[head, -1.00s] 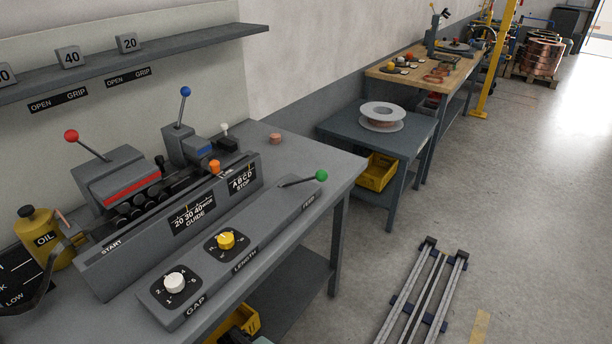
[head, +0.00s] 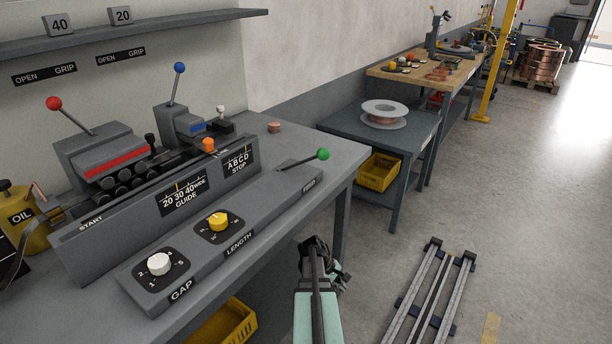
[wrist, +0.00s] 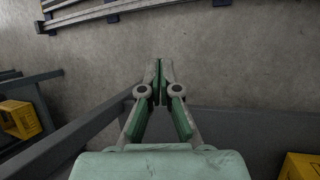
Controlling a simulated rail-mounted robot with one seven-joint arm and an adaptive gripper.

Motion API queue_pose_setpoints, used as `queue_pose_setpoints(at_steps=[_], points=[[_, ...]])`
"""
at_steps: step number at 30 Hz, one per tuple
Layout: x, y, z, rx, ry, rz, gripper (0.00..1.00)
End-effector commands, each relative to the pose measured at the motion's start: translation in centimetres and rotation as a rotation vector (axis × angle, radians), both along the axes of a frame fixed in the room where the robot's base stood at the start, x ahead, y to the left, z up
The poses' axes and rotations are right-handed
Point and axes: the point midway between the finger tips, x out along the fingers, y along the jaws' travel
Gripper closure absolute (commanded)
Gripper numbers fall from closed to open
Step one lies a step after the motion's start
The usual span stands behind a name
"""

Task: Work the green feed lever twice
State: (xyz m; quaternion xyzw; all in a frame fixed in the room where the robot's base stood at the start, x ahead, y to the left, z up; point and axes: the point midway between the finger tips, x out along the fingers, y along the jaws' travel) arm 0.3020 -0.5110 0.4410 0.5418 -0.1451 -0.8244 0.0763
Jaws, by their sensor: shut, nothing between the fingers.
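The green feed lever (head: 322,155) is a thin dark rod with a green ball, at the right end of the machine's front panel, above the FEED label (head: 309,183). Its rod leans to the right, with the ball near the bench's right side. My gripper (wrist: 160,88) is shut and empty in the wrist view, fingertips together above the bare floor. In the head view my arm (head: 318,290) shows in front of the bench, below the lever and well apart from it. The lever is not in the wrist view.
A white GAP knob (head: 159,264), a yellow LENGTH knob (head: 218,221), and red (head: 54,103) and blue (head: 180,68) levers are on the same machine. A table with a spool (head: 384,114) stands beyond. Floor rails (head: 430,290) lie at right.

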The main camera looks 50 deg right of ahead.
Motion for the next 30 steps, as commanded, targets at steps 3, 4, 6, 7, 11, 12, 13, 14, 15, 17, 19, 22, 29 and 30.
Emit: queue_pose_setpoints(at_steps=[3, 4, 6, 7, 11, 12, 13, 14, 15, 17, 19, 22, 29, 30], points=[[-1.1, -5.6, 3.8, -0.102, -0.071, -0.087, 1.00], [-1.1, -6.6, 4.9, -0.129, -0.095, -0.109, 1.00], [-1.1, -8.9, 7.3, -0.192, -0.156, -0.167, 1.00], [-1.1, -9.8, 8.4, -0.218, -0.184, -0.193, 1.00], [-1.1, -13.6, 13.2, -0.330, -0.309, -0.304, 1.00], [-1.2, -14.7, 14.7, -0.365, -0.348, -0.338, 1.00], [-1.3, -15.6, 15.9, -0.390, -0.379, -0.363, 1.00], [-1.4, -16.4, 17.1, -0.414, -0.408, -0.389, 1.00], [-1.6, -17.5, 18.8, -0.448, -0.450, -0.422, 1.00], [-1.9, -19.1, 21.3, -0.499, -0.512, -0.472, 1.00], [-2.3, -20.9, 24.5, -0.558, -0.586, -0.528, 1.00], [-2.8, -23.4, 29.6, -0.648, -0.703, -0.606, 1.00], [-1.3, -27.0, 43.6, -0.865, -1.034, -0.730, 1.00], [-0.7, -27.2, 45.9, -0.894, -1.093, -0.741, 1.00]])
